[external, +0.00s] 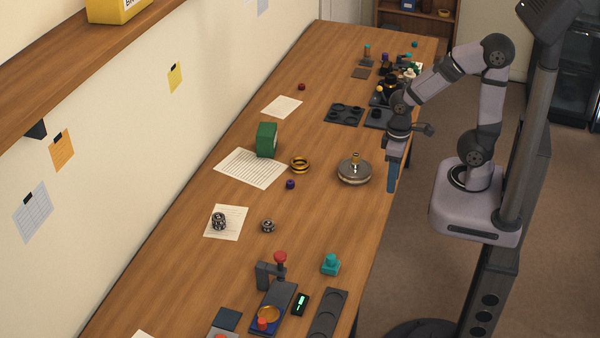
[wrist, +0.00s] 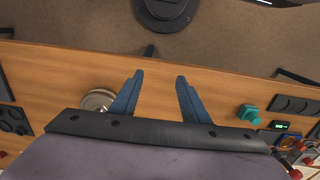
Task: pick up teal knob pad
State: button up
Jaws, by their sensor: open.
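The teal knob pad (external: 331,264) is a small block with a knob on top. It sits on the wooden table near the front edge, in the lower middle of the external view. It also shows in the wrist view (wrist: 248,114), to the right of my fingers. My gripper (wrist: 160,82) has two blue fingers spread apart with nothing between them. In the external view my gripper (external: 392,178) points down near the table's right edge, well apart from the teal knob pad and farther up the picture.
A round metal piece with a brass knob (external: 354,171) stands close to my gripper. A dark tray with round recesses (external: 328,314), a small device with a green display (external: 301,304) and a press with a red knob (external: 279,275) are near the pad. Table (external: 345,215) is clear between.

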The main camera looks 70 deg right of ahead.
notch_tip(320, 180, up, 5)
notch_tip(320, 180, down, 4)
jog(key=a+n+g+h+b, duration=0.1)
jog(key=n+h+b, duration=0.3)
jog(key=n, duration=0.5)
jog(key=w+a+r+n+t+h+b, duration=0.1)
jog(key=w+a+n+t+h+b, duration=0.4)
jog(key=a+n+t, duration=0.8)
jog(key=s+a+r+n+t+y+b, duration=0.1)
jog(key=s+a+n+t+y, duration=0.15)
jog(key=a+n, duration=0.5)
jog(key=s+a+r+n+t+y+b, duration=0.1)
jog(key=a+n+t+y, duration=0.3)
jog(key=a, duration=0.6)
jog(key=shift+g+h, duration=0.45)
jog(key=f, duration=1.2)
jog(key=shift+d+f, duration=0.25)
jog(key=shift+d, duration=0.15)
jog(key=shift+f, duration=0.45)
